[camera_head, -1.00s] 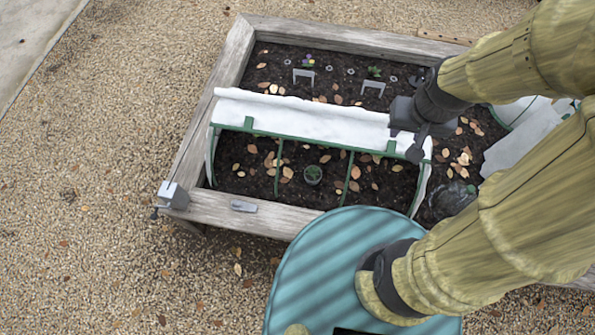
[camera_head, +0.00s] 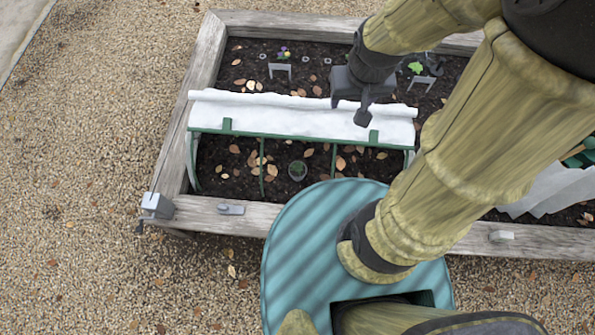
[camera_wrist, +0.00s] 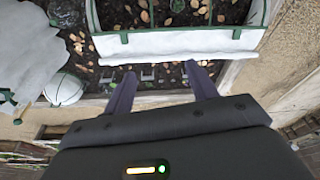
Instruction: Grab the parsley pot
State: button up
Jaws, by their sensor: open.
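A small round pot (camera_head: 297,170) with a green plant stands on the soil beneath the front opening of the low cover (camera_head: 300,107), a green frame with white cloth rolled back. I take it for the parsley pot; its leaves are too small to identify. My gripper (camera_head: 362,117) is above the bed, near the cloth's far right part, up and to the right of the pot. It is empty. In the wrist view my gripper (camera_wrist: 162,85) has its two fingers spread apart, with the cloth beyond them.
The wooden bed frame (camera_head: 245,215) bounds the soil. A metal clamp (camera_head: 157,205) sits on its left corner. Small grey brackets (camera_head: 280,69) and a flower (camera_head: 284,52) stand behind the cover. A second white cover (camera_head: 555,188) is at right. Gravel at left is clear.

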jog(key=o, duration=0.8)
jog(key=f+n+b, duration=0.1)
jog(key=f+b, duration=0.1)
jog(key=f, duration=0.1)
jog(key=a+f+n+g+b, duration=0.1)
jog(key=f+b, duration=0.1)
jog(key=f, duration=0.2)
jog(key=a+f+n+h+b, duration=0.1)
jog(key=f+b, duration=0.2)
jog(key=f, duration=0.1)
jog(key=shift+a+n+g, duration=0.25)
jog(key=shift+n+g, duration=0.15)
jog(key=shift+c, duration=0.2)
jog(key=n+t+h+b, duration=0.9)
jog(key=n+b, duration=1.4)
jog(key=b, duration=0.7)
send_over(295, 172)
jog(key=s+a, duration=0.4)
notch_tip(295, 172, down, 44)
jog(key=shift+w+d+f, duration=0.2)
jog(key=shift+w, duration=0.05)
